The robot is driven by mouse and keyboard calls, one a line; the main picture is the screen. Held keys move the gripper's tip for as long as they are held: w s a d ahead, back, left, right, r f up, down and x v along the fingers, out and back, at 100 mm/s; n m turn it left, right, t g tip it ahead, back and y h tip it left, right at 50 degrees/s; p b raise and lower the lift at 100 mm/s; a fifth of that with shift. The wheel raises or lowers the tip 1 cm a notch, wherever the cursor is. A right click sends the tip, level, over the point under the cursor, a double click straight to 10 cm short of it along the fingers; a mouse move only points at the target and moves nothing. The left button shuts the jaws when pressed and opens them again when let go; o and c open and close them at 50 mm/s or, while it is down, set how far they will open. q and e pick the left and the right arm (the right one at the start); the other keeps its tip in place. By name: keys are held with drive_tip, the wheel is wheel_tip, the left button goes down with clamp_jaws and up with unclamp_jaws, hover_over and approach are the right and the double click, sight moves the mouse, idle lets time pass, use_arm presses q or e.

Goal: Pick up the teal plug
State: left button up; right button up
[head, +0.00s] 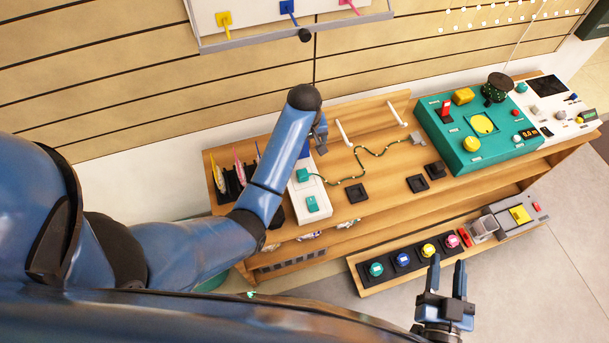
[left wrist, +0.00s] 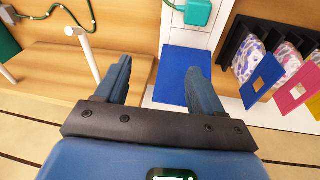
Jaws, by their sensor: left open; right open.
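The teal plug (head: 303,174) sits on a white strip (head: 322,213) on the wooden bench, with a green cord running from it to the right. In the left wrist view the teal plug (left wrist: 198,12) is at the top edge, partly cut off, beyond my fingertips. A second teal block (head: 312,203) is on the same strip, nearer the bench's front edge. My left gripper (head: 321,134) is open and empty, apart from the plug on its wall side. In its wrist view the open fingers (left wrist: 158,68) are beside a blue panel (left wrist: 175,62). My right gripper (head: 446,277) is open and empty, in front of the bench.
A black rack (head: 229,183) with colored tags stands left of the strip. White posts (head: 343,133) rise near the wall. A teal console (head: 464,152) is on the right. A lower shelf holds colored buttons (head: 428,249). Black square pads (head: 356,193) lie mid-bench.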

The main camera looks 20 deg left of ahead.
sight(302, 174)
use_arm(q)
drive_tip(key=s, duration=0.1)
drive_tip(key=s+f+g, duration=0.1)
drive_tip(key=s+n+g, duration=0.1)
drive_tip(key=s, duration=0.1)
drive_tip(key=shift+s+a+f, duration=0.1)
drive_tip(key=shift+a+f, duration=0.1)
drive_tip(key=shift+f, duration=0.2)
drive_tip(key=shift+a+f, duration=0.1)
drive_tip(key=shift+f, duration=2.3)
drive_tip(key=f, duration=0.4)
drive_tip(key=shift+s+a+f, duration=0.2)
drive_tip(key=shift+s+a, duration=0.05)
drive_tip(key=shift+s, duration=0.05)
drive_tip(key=shift+s+f, duration=0.1)
drive_tip(key=shift+f, duration=0.15)
